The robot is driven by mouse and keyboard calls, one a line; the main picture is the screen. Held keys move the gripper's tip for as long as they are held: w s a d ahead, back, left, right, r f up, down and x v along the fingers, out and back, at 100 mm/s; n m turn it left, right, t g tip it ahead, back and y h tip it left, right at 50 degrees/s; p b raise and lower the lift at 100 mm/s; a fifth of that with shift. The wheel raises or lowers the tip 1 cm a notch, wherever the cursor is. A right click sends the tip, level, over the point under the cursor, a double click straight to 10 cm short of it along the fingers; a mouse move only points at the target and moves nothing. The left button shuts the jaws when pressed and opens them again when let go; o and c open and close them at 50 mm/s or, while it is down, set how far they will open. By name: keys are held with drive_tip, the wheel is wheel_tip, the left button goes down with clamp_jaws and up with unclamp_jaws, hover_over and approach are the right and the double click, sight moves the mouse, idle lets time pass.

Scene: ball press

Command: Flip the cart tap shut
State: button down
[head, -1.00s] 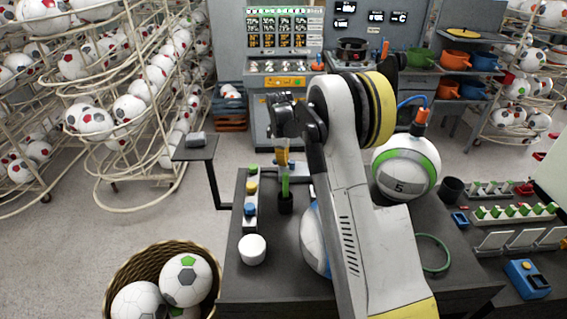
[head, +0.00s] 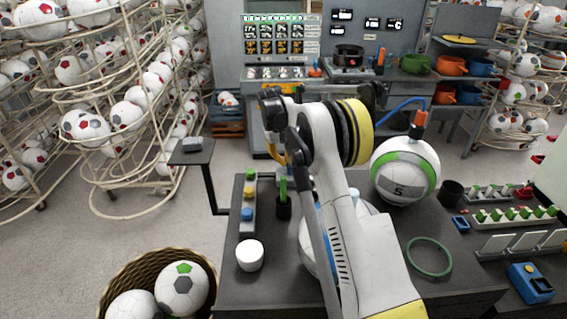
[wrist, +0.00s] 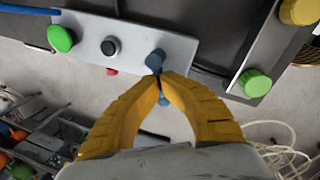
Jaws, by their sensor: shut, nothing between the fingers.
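In the wrist view, a small dark-blue lever-like piece (wrist: 154,61), which I take to be the cart tap, sits at the edge of a pale grey panel (wrist: 185,48). My gripper (wrist: 158,76) has its two yellow fingers shut with tips together, right at this piece. A bit of blue also shows just below the tips. Whether the fingers touch it I cannot tell. In the head view my gripper (head: 271,150) is beyond the far edge of the dark cart top (head: 275,285), mostly hidden by my arm, and the tap cannot be made out.
The panel also carries a green knob (wrist: 61,38) and a black knob (wrist: 110,46). A ball marked 5 (head: 404,170), a white cup-like piece (head: 250,255) and a green ring (head: 429,257) are on the cart. A basket of balls (head: 130,268) stands at its left.

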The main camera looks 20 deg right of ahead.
sight(283, 169)
drive_tip(key=shift+s+d+f+m+g, duration=0.1)
drive_tip(key=shift+d+m+g, duration=0.2)
drive_tip(key=shift+m, duration=0.85)
drive_tip(key=shift+s+d+m+g, duration=0.1)
drive_tip(key=shift+d+m, duration=0.25)
drive_tip(key=shift+m, duration=0.8)
drive_tip(key=c, duration=1.5)
unclamp_jaws()
drive_tip(key=shift+w, duration=0.1)
drive_tip(key=shift+o, duration=0.2)
drive_tip(key=v, duration=1.2)
drive_tip(key=shift+d, duration=0.1)
